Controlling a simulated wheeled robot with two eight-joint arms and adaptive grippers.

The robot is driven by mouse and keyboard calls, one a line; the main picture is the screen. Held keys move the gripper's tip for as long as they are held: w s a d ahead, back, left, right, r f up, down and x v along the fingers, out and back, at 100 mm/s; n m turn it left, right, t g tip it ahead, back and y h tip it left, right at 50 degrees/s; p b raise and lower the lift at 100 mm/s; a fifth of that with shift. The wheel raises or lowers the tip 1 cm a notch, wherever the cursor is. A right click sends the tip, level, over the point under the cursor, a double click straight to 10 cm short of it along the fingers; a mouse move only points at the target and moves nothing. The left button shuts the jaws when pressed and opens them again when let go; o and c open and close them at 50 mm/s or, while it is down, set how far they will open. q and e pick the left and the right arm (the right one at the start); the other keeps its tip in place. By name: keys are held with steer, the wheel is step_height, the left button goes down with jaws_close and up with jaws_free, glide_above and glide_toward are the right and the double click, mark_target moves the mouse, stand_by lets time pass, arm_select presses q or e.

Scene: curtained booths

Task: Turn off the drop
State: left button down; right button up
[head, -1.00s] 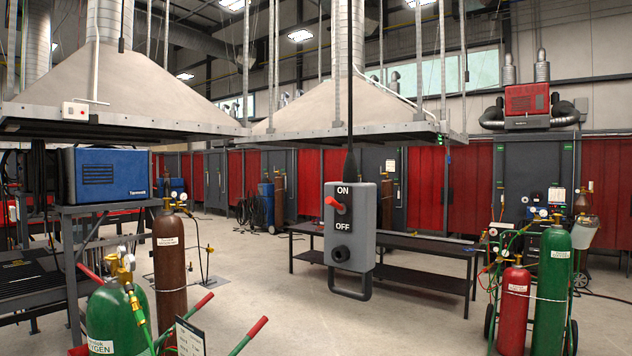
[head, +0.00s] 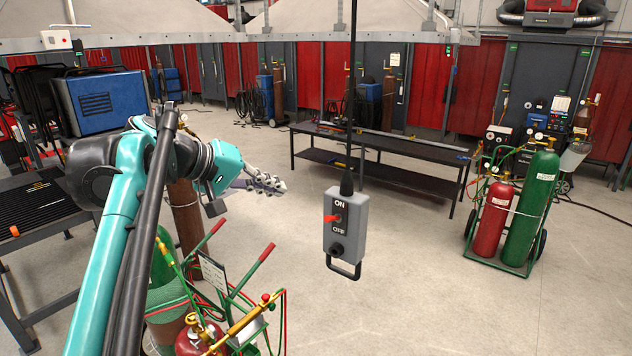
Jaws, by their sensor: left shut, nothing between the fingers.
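The drop is a grey box (head: 346,228) that hangs from a black cable in the middle of the head view. A red switch lever (head: 330,219) sticks out to the left between the two words. Its exact setting is hard to tell. My left gripper (head: 280,186) is shut and empty, to the left of the box and a little higher in the picture, with a clear gap between them. My right gripper is not in view.
Gas cylinders on a cart (head: 195,340) stand low in front, below my left arm. A black bench (head: 400,172) stands behind the box. A cart with red and green cylinders (head: 530,210) stands at the right. The floor right of the box is open.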

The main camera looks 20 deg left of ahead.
arm_select(q)
steer(key=shift+r, duration=0.3)
steer(key=shift+w, duration=0.1)
steer(key=p, duration=0.2)
glide_toward(325, 200)
steer(key=x, duration=0.4)
steer(key=shift+w, duration=0.1)
steer(key=s+d+f, duration=0.2)
steer(key=shift+s+d+p, duration=0.1)
steer(key=shift+d+p, duration=0.15)
steer(key=shift+p, duration=0.05)
steer(key=shift+s+f, duration=0.1)
